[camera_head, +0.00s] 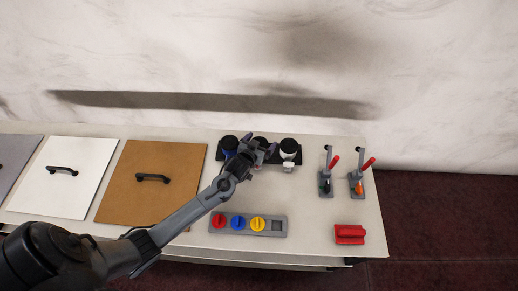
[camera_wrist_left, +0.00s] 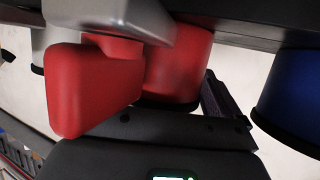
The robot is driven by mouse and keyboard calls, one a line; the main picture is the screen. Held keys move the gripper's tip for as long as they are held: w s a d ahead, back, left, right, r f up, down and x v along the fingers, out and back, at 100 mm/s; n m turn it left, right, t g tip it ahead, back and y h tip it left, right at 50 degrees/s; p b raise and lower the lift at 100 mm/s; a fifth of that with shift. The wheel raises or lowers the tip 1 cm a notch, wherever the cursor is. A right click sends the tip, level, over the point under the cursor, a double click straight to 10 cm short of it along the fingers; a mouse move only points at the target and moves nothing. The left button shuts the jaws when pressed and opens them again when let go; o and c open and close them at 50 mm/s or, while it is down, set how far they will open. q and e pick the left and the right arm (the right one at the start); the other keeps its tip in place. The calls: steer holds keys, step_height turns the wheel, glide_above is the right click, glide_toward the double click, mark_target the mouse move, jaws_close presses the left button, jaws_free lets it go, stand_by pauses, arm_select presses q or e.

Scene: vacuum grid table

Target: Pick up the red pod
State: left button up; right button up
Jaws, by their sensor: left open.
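The red pod (camera_wrist_left: 178,68) fills the middle of the left wrist view, with its red block-shaped handle (camera_wrist_left: 92,88) sticking out toward the camera. In the head view, the pod is mostly hidden behind my left gripper (camera_head: 259,148), in the middle of the black rack. My left gripper is open and right at the pod's front. In the wrist view, a dark ridged finger (camera_wrist_left: 225,103) shows beside the pod. Whether the fingers straddle the handle or touch it, I cannot tell. My right gripper is not in view.
The blue pod (camera_head: 229,146) and white pod (camera_head: 288,149) flank it closely in the rack. A grey strip with red, blue and yellow knobs (camera_head: 258,223) lies in front. Two red-handled levers (camera_head: 326,182) and a red block (camera_head: 350,234) are right.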

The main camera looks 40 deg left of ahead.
arm_select(q)
steer(key=c, duration=1.2)
steer(key=shift+r, duration=0.15)
